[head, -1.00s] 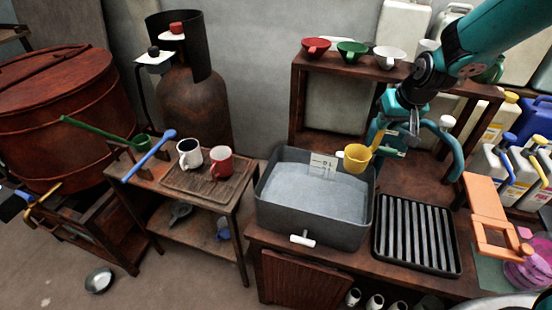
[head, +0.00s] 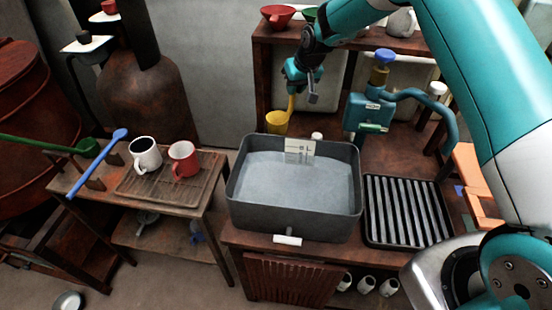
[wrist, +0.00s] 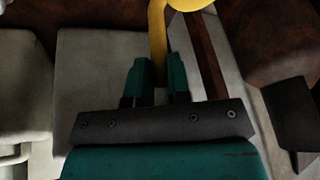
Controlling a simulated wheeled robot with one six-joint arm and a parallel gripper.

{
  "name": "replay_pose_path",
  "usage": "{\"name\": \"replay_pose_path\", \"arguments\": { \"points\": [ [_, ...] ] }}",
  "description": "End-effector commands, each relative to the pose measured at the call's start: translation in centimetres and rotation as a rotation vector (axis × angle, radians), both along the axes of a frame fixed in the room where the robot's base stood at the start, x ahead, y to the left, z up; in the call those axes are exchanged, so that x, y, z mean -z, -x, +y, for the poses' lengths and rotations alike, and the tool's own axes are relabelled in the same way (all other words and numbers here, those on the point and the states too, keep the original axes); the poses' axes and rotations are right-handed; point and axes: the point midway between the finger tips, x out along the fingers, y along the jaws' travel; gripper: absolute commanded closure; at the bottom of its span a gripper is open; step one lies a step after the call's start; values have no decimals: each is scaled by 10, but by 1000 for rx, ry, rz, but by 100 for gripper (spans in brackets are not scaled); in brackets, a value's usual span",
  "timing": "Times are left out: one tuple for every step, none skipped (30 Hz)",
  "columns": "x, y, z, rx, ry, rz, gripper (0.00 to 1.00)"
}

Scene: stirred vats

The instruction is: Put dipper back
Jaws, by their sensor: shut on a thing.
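The yellow dipper (head: 277,122) hangs upright, cup down, at the back edge of the grey vat (head: 240,205). My gripper (head: 291,88) is shut on its handle, above the cup. In the wrist view, my gripper's fingers (wrist: 155,82) close around the yellow handle (wrist: 157,40), with part of the cup at the top edge. A green dipper (head: 50,145) and a blue dipper (head: 97,162) rest on wooden supports at the left end of the side table (head: 160,205). I cannot tell whether the yellow cup touches the vat.
A white mug (head: 145,155) and a red mug (head: 184,160) stand on a tray on the side table. A slatted black tray (head: 403,212) lies right of the vat. A teal pump-like fixture (head: 368,112) stands behind. A shelf holds funnels, including a red one (head: 277,17).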

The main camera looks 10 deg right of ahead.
Motion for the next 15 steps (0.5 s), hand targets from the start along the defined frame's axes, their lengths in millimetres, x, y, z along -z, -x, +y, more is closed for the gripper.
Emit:
{"name": "replay_pose_path", "arguments": {
  "points": [
    [7, -4, 4, -5, 0, 1, 100],
    [10, -5, 5, -6, 0, 1, 100],
    [15, -6, 6, -6, 0, 2, 100],
    [19, -7, 6, -6, 1, 3, 100],
    [25, -7, 6, -6, 0, 4, 100],
    [32, -6, 6, -6, 1, 5, 100],
    [37, -7, 6, -6, 1, 4, 100],
    [43, -7, 5, -6, 1, 3, 100],
    [49, -7, 5, -5, 0, 4, 100],
    [53, -7, 4, -4, 0, 2, 100],
    [58, -7, 4, -4, 0, 3, 100],
    [61, -7, 3, -4, 0, 2, 100],
    [64, -7, 3, -3, 0, 1, 100],
    [67, -7, 3, -4, -1, 1, 100],
    [72, -7, 3, -4, 0, 2, 100]
  ]
}}
